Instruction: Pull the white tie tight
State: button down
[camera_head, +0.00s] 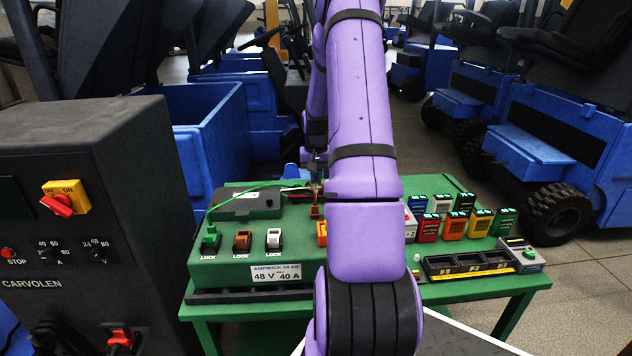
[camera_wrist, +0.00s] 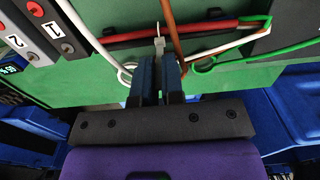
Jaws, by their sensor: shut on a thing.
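The white tie (camera_wrist: 159,42) shows in the wrist view as a small pale strip, standing up between my fingers at a bundle of wires. My gripper (camera_wrist: 159,70) has its two blue fingers close together, shut on the tie's tail. A red cable (camera_wrist: 215,27), a brown wire (camera_wrist: 172,35) and a white wire (camera_wrist: 90,35) run by the tie. A green wire (camera_wrist: 265,55) ends in a ring at the right of the fingers. How snugly the tie sits around the wires cannot be told. In the head view my arm mostly hides the gripper, and the tie cannot be made out.
The green bench (camera_head: 490,293) carries a 48 V 40 A label (camera_head: 276,273), lock levers (camera_head: 242,241), coloured blocks (camera_head: 454,226) and a black tray (camera_head: 468,265). A dark control cabinet (camera_head: 130,210) stands at the left. Blue vehicles (camera_head: 560,140) stand behind.

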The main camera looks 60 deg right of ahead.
jog(key=c, duration=1.2)
grip_release()
notch_tip(320, 180, up, 11)
jog(key=shift+f, duration=0.15)
